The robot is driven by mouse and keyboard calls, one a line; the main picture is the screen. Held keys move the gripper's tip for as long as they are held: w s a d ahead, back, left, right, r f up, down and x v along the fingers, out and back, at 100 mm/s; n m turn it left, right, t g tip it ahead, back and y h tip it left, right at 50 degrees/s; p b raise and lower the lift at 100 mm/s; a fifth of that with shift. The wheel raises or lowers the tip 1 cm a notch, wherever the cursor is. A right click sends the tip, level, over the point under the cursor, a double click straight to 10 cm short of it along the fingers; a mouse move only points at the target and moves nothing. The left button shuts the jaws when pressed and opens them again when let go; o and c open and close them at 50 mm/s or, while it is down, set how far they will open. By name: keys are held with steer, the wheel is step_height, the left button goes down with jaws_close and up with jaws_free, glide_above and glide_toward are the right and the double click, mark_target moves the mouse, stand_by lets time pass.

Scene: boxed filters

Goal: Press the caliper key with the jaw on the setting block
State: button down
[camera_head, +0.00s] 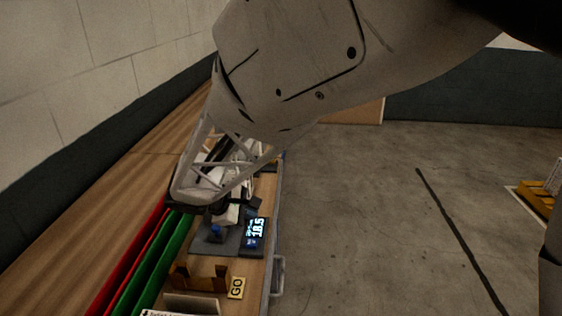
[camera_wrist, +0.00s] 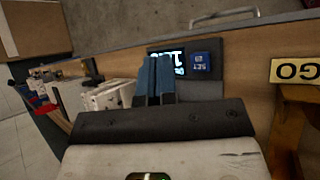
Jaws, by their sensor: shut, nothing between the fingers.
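The gauge display (camera_head: 256,230) is lit and reads 18.5 in the head view. In the wrist view the display (camera_wrist: 177,56) is partly behind my fingers. A blue key (camera_wrist: 207,62) marked SET sits beside it. My gripper (camera_wrist: 156,80) is shut, with its blue fingertips together beside the display and key. In the head view the fingertips (camera_head: 215,231) are over a dark grey plate (camera_head: 226,250), left of the display. Whether they touch anything is unclear. I cannot clearly pick out the jaw or the setting block; my gripper hides part of that area.
A brown stand (camera_head: 203,279) and a yellow GO sign (camera_head: 237,288) are nearer the camera. Red (camera_head: 124,264) and green (camera_head: 163,262) rails run along the left. A white box (camera_wrist: 108,96) stands beside my fingers. A metal handle (camera_head: 278,276) projects from the bench edge.

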mark_target(252, 243)
steer(key=shift+f, duration=3.4)
steer(key=shift+f, duration=0.95)
stand_by(0.6)
steer(key=shift+r, duration=0.95)
steer(key=shift+r, duration=0.1)
steer(key=shift+r, duration=2.4)
